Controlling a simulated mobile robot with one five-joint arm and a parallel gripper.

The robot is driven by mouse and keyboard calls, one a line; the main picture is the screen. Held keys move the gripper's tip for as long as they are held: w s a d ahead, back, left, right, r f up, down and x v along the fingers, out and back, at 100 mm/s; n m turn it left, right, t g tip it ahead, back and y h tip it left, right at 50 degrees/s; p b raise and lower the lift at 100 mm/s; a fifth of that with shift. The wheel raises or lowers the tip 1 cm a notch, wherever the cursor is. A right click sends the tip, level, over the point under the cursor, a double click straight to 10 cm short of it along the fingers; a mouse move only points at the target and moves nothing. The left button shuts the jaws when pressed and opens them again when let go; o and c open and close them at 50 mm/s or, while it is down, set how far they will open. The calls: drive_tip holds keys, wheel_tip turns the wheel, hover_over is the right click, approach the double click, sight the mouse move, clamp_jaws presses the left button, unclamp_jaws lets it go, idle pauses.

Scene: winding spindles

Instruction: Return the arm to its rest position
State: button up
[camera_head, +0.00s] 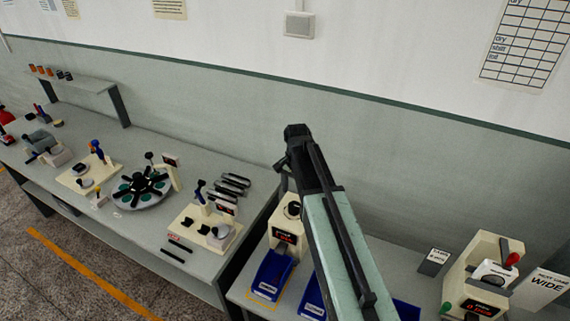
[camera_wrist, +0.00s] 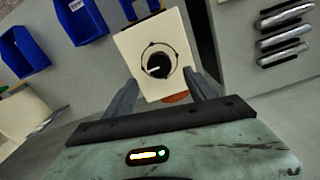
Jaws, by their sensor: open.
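My arm (camera_head: 345,255) rises from the bottom of the head view and reaches up and away over the right-hand bench. My gripper is mostly hidden behind the arm there. In the wrist view my gripper (camera_wrist: 162,80) shows two dark fingers spread wide apart, with nothing held. A cream device (camera_wrist: 135,50) with a black round knob shows beyond and between the fingers. The gap between them cannot be judged exactly. The cream device with a red display (camera_head: 284,238) stands just left of my arm in the head view.
Blue bins (camera_head: 272,273) sit beside and below my arm. Another cream machine (camera_head: 480,285) with a red knob stands at right. The left bench (camera_head: 120,140) carries a round dial fixture (camera_head: 142,188) and dark spindles (camera_head: 232,184).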

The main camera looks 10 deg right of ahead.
drive_tip(key=s+a+n, duration=0.1)
drive_tip(key=s+n, duration=0.8)
drive_tip(key=s, duration=0.4)
wheel_tip(320, 180, down, 13)
drive_tip(key=s+b, duration=0.1)
drive_tip(key=b, duration=1.2)
drive_tip(key=shift+s, duration=0.3)
drive_tip(key=shift+a, duration=0.1)
